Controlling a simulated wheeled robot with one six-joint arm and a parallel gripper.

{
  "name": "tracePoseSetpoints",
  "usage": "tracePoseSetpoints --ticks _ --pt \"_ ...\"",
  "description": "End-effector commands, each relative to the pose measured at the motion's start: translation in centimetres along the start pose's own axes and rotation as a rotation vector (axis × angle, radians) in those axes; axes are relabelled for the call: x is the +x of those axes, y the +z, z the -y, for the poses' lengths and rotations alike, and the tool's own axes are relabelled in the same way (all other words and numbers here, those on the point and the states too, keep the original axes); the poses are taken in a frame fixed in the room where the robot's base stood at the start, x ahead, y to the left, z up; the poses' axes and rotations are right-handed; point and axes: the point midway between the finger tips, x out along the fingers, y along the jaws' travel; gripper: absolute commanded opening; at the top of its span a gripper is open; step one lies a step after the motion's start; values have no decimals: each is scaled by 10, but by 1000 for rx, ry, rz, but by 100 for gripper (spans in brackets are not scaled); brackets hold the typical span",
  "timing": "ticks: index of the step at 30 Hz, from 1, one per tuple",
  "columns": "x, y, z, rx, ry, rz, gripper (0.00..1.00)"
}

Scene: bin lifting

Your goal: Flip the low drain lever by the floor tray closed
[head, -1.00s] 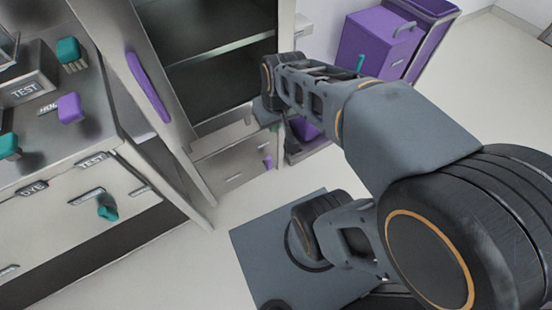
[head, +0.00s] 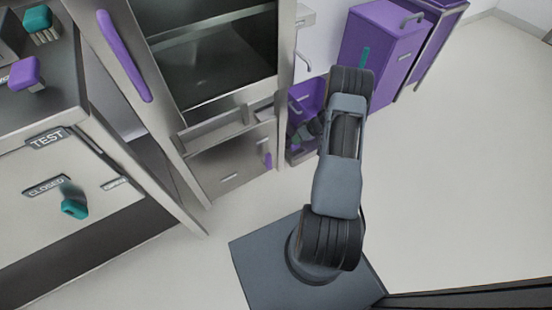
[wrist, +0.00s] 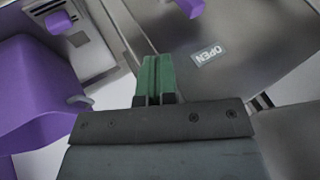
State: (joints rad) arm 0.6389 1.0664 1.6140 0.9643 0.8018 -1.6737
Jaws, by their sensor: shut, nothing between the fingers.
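A small purple lever (head: 267,160) hangs on the low metal panel (head: 222,165) under the open cabinet. A purple lever also shows at the top edge of the wrist view (wrist: 190,6), cut off by the frame, beside an upside-down OPEN label (wrist: 208,54). It looks like the same lever. My gripper (wrist: 158,80) shows green fingers shut together with nothing between them. The fingertips are apart from the lever, below it in the picture. In the head view my arm hides most of the gripper. A low purple container (head: 303,150) stands right of the panel, partly behind my arm.
A large purple body (wrist: 35,95) is close on the left in the wrist view. Purple bins (head: 385,55) stand at the back right. A bench with a teal lever (head: 74,207) and a CLOSED label is at the left. The floor (head: 460,190) at right is clear.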

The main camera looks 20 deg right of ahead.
Motion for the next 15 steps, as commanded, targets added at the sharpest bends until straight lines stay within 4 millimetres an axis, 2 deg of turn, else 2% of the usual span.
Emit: tracePoseSetpoints --ticks 4,15 --pt "11 10 -11 -3 0 -15 0" --pt "12 11 -12 -5 0 -16 0"
